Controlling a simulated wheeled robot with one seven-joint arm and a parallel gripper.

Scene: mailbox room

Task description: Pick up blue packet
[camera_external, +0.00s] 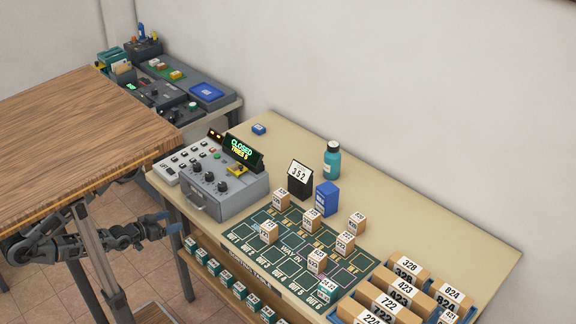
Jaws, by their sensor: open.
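An upright blue box-shaped packet (326,198) stands on the beige sorting table, behind the dark green printed mat (290,262).
A grey control machine (212,186) with a "CLOSED" display occupies the table's left end. A black "352" sign (300,179) and a teal bottle (332,160) stand near the blue box. Several numbered cartons sit on the mat. A wooden table (75,130) overhangs my arm.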

